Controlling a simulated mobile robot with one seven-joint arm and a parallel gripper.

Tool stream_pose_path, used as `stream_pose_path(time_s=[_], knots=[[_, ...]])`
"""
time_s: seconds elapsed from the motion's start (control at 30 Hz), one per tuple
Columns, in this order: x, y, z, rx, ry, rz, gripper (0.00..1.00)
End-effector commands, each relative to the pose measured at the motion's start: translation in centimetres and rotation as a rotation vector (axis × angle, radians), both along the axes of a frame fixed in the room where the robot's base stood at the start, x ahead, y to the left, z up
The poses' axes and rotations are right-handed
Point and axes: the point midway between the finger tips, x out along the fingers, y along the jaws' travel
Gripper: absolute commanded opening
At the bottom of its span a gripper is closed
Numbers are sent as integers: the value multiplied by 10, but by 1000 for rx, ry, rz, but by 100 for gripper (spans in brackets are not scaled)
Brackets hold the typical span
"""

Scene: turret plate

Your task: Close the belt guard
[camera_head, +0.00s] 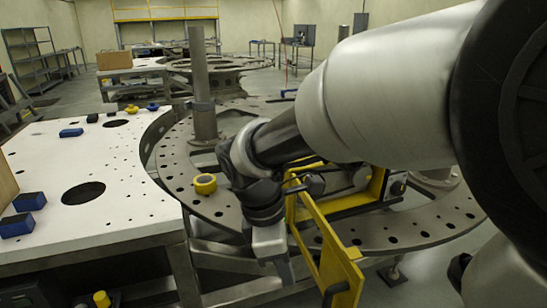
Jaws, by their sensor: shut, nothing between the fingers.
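The belt guard (326,250) is a flat yellow panel at the lower centre right. It stands swung outward, reaching toward the camera at an angle to the yellow frame (372,195) behind it. A dark fitting is at its near lower end. My gripper (287,274) points down just left of the panel, its fingers shut and empty. The fingertips are small and partly lost against the dark background, so I cannot tell whether they touch the panel. My arm hides part of the machinery behind the guard.
The round turret plate (205,205) with many holes surrounds the guard, and a grey post (200,100) rises from it. A yellow tape roll (205,184) lies on the plate. A white table (90,160) with blue blocks stands at left. Open floor shows at the lower right.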

Motion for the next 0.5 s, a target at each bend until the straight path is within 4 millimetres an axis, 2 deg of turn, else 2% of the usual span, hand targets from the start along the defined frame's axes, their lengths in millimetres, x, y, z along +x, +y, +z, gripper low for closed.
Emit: stream_pose_path(time_s=[0.27, 0.5], knots=[[1, -2, -30, -11, 27, 48, 0], [1, -15, -81, -11, 28, 46, 0]])
